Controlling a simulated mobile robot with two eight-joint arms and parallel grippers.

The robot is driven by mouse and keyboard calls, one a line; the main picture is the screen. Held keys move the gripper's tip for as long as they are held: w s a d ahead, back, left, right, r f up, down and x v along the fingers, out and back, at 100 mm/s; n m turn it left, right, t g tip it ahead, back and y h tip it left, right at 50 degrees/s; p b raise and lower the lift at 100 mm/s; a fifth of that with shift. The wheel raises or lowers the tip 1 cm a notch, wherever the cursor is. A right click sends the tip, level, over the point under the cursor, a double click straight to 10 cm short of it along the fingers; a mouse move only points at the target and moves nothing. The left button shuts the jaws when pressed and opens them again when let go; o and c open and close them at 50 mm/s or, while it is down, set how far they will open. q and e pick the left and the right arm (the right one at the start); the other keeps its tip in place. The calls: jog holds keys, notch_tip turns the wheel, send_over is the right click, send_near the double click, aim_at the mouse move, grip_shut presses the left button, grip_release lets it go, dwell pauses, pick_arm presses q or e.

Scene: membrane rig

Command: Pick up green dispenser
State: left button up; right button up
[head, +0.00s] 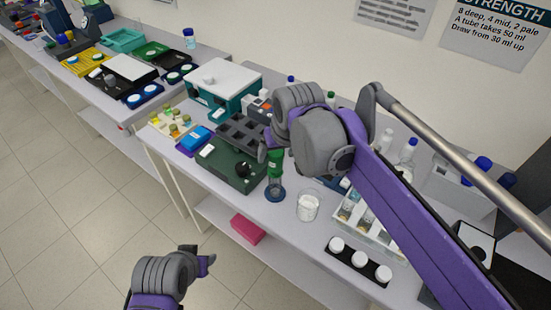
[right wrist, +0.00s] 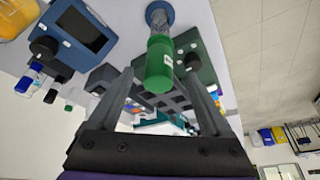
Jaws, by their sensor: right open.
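The green dispenser (head: 275,166) stands upright at the front of the bench, with a round blue foot below it. In the right wrist view the green dispenser (right wrist: 158,66) shows between the two fingers, near their tips, with space on both sides. My right gripper (head: 268,148) is open and empty, close to its top; in the head view the wrist hides part of it. The right wrist view shows both fingers of the right gripper (right wrist: 160,82) apart. My left gripper (head: 206,258) is over the floor in front of the bench, and its finger opening is unclear.
A dark green device with a black knob (head: 242,169) stands just left of the dispenser. A white beaker (head: 308,206) stands to its right, then a tube rack (head: 352,208) and white-capped jars (head: 360,259). A pink box (head: 247,229) lies on the lower shelf.

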aim_at(274, 162)
jog(key=x, duration=0.6)
jog(key=shift+d+f, duration=0.1)
jog(key=shift+f, duration=0.2)
jog(key=shift+c, duration=0.4)
grip_shut()
notch_tip(274, 162, up, 9)
jog(key=shift+r+p, duration=0.1)
jog(key=shift+p, duration=0.2)
notch_tip(274, 162, up, 4)
jog(key=shift+f+p, duration=0.1)
jog(key=shift+p, duration=0.75)
pick_arm(q)
jog(key=r, duration=0.1)
jog(key=w+r, duration=0.1)
jog(key=r, duration=0.1)
jog(key=w+r+p, duration=0.1)
jog(key=shift+w+r, duration=0.15)
jog(key=shift+r, duration=0.25)
pick_arm(e)
jog(key=shift+w+r, duration=0.15)
jog(key=shift+r, duration=0.8)
